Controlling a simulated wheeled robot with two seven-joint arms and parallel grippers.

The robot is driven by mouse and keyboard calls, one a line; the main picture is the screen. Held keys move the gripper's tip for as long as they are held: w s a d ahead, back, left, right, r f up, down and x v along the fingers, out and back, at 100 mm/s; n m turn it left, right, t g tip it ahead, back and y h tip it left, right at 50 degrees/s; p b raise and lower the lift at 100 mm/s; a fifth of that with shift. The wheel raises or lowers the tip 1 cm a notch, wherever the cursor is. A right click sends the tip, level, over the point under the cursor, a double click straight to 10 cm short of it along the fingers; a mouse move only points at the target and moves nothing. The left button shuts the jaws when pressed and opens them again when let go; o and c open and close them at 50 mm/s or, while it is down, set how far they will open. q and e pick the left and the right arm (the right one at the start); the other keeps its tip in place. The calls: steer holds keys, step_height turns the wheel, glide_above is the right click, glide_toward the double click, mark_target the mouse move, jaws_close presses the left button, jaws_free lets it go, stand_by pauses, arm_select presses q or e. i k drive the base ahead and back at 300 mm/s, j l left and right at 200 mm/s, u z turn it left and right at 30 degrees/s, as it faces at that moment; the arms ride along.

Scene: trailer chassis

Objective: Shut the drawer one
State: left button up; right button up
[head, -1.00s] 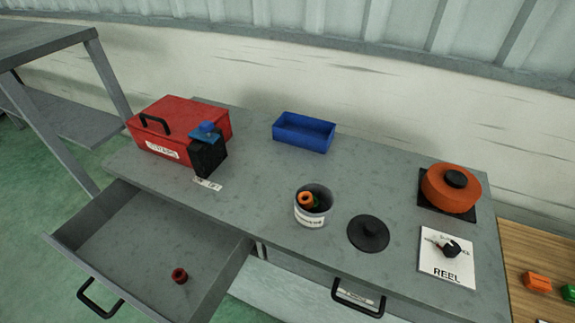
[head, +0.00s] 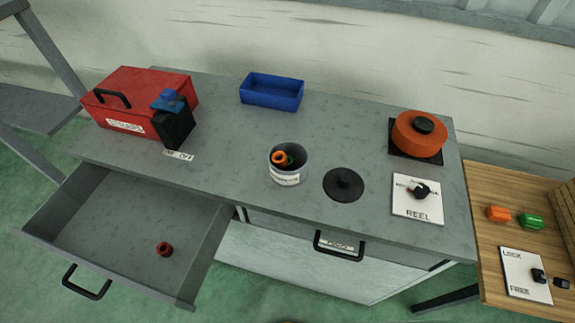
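An open drawer (head: 95,240) is pulled out from the left side of the grey workbench (head: 225,150). Its black handle (head: 86,283) is on the front panel, at the lower left of the head view. A small red ring-shaped piece (head: 164,249) lies on the drawer floor. A second drawer with a black handle (head: 339,243) and a label sits closed to the right of the open one. Neither of my grippers is in the head view.
A wooden table (head: 495,240) adjoins at right. Green floor lies before the drawer.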

mark_target(109, 224)
steer(key=u, duration=0.45)
steer(key=k+u, duration=0.1)
steer(key=u, duration=0.4)
steer(key=k+u, duration=0.1)
steer(key=u, duration=0.85)
steer(key=k, duration=0.05)
